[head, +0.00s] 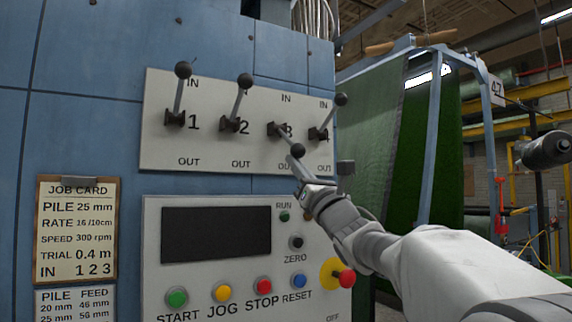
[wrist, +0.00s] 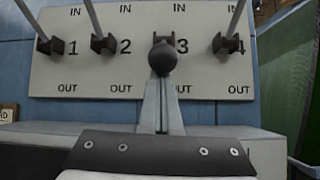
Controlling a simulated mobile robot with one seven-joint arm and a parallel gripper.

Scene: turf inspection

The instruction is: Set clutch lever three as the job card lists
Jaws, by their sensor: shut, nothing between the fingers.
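Clutch lever 3 (head: 297,150) points down toward OUT, with its black ball knob toward me. In the wrist view the knob (wrist: 162,58) covers most of its shaft. My gripper (head: 302,172) is just below the knob. In the wrist view its fingers (wrist: 161,100) are together and empty, with their tips at the knob's lower edge; I cannot tell whether they touch it. The job card (head: 76,228) at the left reads "IN 1 2 3". Lever 1 (head: 180,92), lever 2 (head: 238,98) and lever 4 (head: 330,115) point up toward IN.
The lever plate (head: 215,150) is on a blue cabinet. Below it, a control panel (head: 155,255) carries a dark screen, several coloured buttons and a red knob (head: 346,277) near my arm. Lever 4 stands close on the right. A blue frame with green turf is farther right.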

